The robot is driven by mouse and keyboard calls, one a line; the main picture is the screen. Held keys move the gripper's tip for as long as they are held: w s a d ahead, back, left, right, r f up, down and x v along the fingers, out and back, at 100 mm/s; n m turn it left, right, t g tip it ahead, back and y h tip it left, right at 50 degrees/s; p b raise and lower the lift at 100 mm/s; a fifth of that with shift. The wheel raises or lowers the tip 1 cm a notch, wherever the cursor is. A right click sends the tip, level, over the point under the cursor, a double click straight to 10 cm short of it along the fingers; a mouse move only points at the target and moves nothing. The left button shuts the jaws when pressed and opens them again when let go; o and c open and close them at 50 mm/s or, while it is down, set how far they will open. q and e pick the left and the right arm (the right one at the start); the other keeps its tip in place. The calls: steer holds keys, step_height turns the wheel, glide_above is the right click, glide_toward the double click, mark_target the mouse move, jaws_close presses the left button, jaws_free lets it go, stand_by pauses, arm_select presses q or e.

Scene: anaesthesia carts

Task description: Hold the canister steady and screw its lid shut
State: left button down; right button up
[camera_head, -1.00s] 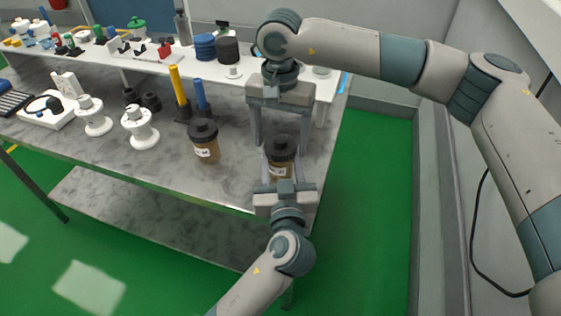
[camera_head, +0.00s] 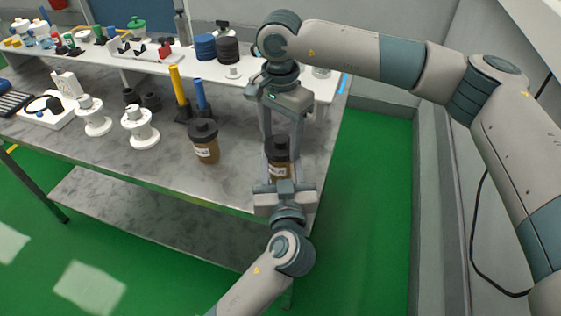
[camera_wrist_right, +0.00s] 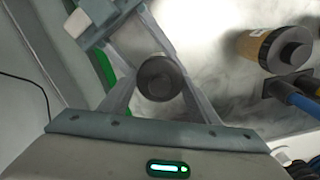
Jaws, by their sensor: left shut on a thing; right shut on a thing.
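The canister (camera_head: 281,173) is brown with a pale label and stands upright near the table's front right corner. Its black lid (camera_head: 277,146) sits on top; how tightly cannot be seen. My left gripper (camera_head: 281,180) comes from the front, low, and is shut on the canister's body. My right gripper (camera_head: 281,150) points straight down and is shut on the lid. In the right wrist view the round dark lid (camera_wrist_right: 160,78) lies between the two fingers. Part of my left gripper (camera_wrist_right: 92,22) shows at that view's top left.
A second brown canister with a black lid (camera_head: 205,142) stands to the left. White spools (camera_head: 139,128), a yellow post (camera_head: 178,90) and a blue post (camera_head: 200,97) are farther left and back. A crowded white shelf (camera_head: 150,62) runs along the back. The table's right edge is close.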

steer(key=m, duration=0.4)
steer(key=shift+m, duration=0.4)
steer(key=m, duration=0.4)
steer(key=shift+m, duration=0.3)
steer(key=m, duration=0.7)
steer(key=o, duration=1.3)
steer(key=shift+c, duration=0.2)
steer(key=shift+r, duration=0.1)
step_height(320, 180, up, 12)
